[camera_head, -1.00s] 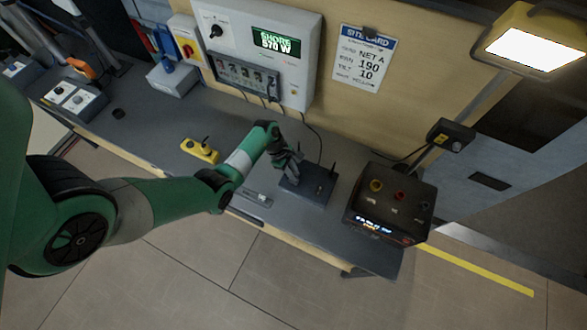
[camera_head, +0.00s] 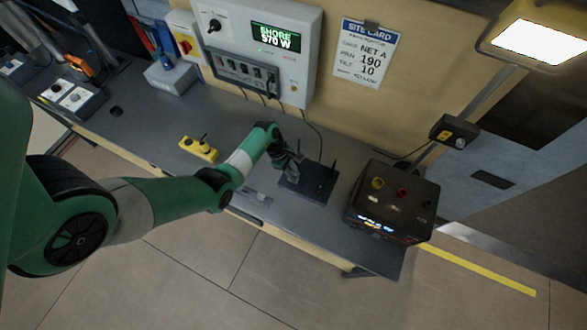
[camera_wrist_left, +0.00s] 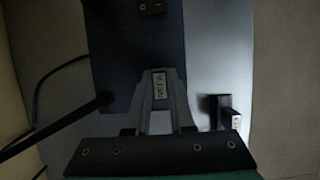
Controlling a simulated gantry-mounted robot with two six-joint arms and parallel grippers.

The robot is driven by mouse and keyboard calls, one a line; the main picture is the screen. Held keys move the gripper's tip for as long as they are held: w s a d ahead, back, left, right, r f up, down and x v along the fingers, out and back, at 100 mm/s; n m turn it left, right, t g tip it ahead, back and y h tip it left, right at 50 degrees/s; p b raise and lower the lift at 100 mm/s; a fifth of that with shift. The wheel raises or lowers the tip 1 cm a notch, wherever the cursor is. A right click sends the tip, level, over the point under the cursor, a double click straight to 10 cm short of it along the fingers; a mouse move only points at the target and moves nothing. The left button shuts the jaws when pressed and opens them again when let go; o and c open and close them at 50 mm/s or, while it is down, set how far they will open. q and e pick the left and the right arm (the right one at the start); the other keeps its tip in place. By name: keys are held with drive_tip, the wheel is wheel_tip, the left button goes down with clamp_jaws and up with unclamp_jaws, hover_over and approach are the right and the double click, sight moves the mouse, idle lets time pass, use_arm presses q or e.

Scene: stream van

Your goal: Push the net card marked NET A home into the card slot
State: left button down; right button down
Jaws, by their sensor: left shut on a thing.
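My left gripper (camera_head: 291,173) is over the left part of a dark flat box with upright antennas (camera_head: 318,183). In the left wrist view the fingers (camera_wrist_left: 159,98) are closed on a narrow card with a white label (camera_wrist_left: 158,86). The small label looks like NET A. The dark blue top of the box (camera_wrist_left: 120,45) lies beyond the fingertips. The card slot cannot be made out, and I cannot tell how far the card is from it. A second small card (camera_wrist_left: 228,112) lies apart, to the right of the fingers. My right gripper is not in view.
A black device with coloured knobs (camera_head: 390,203) stands right of the antenna box. A yellow control box (camera_head: 199,149) sits to the left. A dark antenna rod (camera_wrist_left: 75,122) is close to the left finger side.

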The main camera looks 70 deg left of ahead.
use_arm(q)
drive_tip(key=c, duration=0.7)
unclamp_jaws()
drive_tip(key=p+v, duration=0.4)
drive_tip(key=v, duration=0.7)
drive_tip(key=shift+r, duration=0.25)
drive_tip(key=shift+s+a, duration=0.1)
